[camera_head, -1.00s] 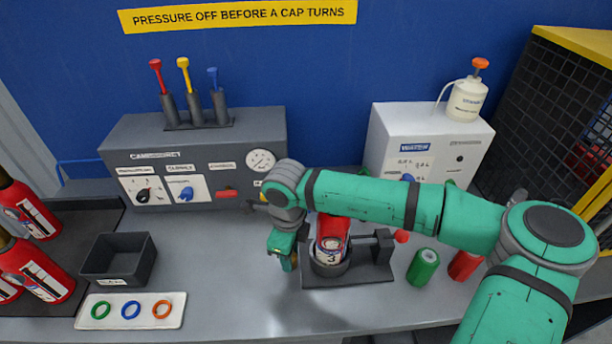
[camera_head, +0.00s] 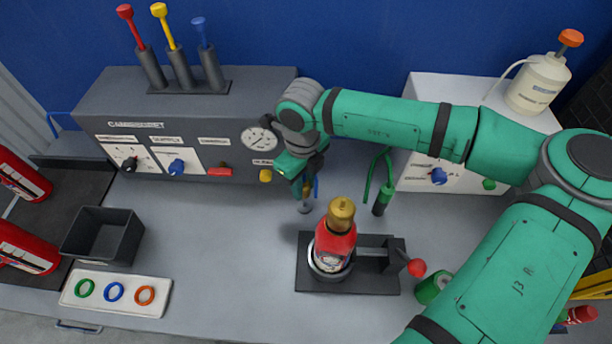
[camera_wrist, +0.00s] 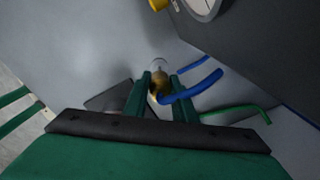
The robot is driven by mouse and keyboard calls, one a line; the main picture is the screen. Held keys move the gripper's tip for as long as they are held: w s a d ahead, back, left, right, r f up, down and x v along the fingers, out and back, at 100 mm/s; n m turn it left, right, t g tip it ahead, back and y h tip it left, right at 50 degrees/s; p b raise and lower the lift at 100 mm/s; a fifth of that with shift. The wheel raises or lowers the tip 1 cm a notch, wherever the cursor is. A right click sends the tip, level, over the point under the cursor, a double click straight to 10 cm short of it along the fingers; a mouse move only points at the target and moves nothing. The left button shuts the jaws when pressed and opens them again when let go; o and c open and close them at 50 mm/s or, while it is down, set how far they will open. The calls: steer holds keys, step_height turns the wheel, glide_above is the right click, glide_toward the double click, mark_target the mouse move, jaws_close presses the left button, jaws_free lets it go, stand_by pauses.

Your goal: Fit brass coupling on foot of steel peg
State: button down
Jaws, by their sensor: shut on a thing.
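The brass coupling (camera_wrist: 158,86) shows between my fingers in the wrist view, with a blue hose curving away from it to the right. My gripper (camera_head: 303,186) is shut on it, in front of the grey panel and behind the clamped extinguisher. The steel peg (camera_head: 305,208), with a round grey foot, shows just below my fingertips. A pale round end of it also appears past the coupling in the wrist view (camera_wrist: 160,65). The coupling looks close to the peg and in line with it; I cannot tell whether they touch.
A red extinguisher (camera_head: 335,245) with a brass top stands in a dark clamp (camera_head: 375,280) with a red-knobbed handle. A green hose (camera_head: 383,195) hangs right of my gripper. A grey gauge panel (camera_head: 190,125) is behind. A black bin (camera_head: 103,238) and ring tray (camera_head: 80,300) are left.

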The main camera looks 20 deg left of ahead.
mark_target(304, 202)
steer(key=shift+s+f, duration=0.1)
steer(key=shift+f, duration=2.85)
steer(key=shift+f, duration=0.1)
steer(key=c, duration=1.4)
jaws_free()
step_height(304, 202, up, 11)
steer(key=shift+f, duration=0.1)
